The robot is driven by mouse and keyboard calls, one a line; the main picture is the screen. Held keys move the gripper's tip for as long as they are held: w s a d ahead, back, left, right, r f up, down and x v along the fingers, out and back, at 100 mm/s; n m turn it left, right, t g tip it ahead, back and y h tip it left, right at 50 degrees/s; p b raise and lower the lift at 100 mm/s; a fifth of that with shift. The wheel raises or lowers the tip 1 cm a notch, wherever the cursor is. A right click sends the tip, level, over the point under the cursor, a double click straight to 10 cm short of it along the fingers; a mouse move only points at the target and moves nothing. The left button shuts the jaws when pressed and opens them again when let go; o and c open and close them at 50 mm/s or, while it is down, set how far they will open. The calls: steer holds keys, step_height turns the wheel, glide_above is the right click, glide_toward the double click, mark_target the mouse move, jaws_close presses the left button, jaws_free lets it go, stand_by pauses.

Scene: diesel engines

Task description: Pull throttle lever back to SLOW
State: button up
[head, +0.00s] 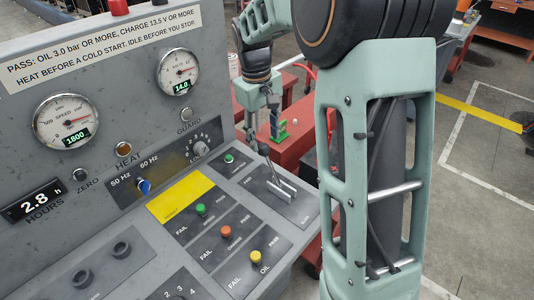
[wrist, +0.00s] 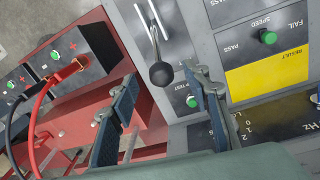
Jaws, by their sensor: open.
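The throttle lever (wrist: 161,74) is a metal rod with a black ball knob. It rises from a slot between two pale rails on a dark throttle plate (head: 288,205) at the console's right edge. In the head view its rod leans up toward my gripper (head: 263,140), and the knob is hard to make out there. In the wrist view my gripper (wrist: 152,100) is open, its two blue fingers wide apart. The knob shows between and just beyond the fingertips, with no contact visible. The SLOW marking is too small to read surely.
The console (head: 130,165) carries a speed gauge (head: 66,121) reading 1800, a voltmeter (head: 178,71) reading 14.0 and coloured buttons beside the lever. A yellow result panel (head: 180,198) lies left of it. Red machinery with a battery and cables (wrist: 75,65) stands beyond the console edge.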

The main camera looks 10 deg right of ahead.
mark_target(267, 155)
steer(key=f, duration=0.6)
steer(key=d+f, duration=0.1)
steer(key=f, duration=0.2)
steer(key=shift+w+p, duration=0.25)
steer(key=shift+p, duration=0.1)
steer(key=shift+r, duration=0.1)
steer(key=shift+c, duration=0.7)
jaws_close()
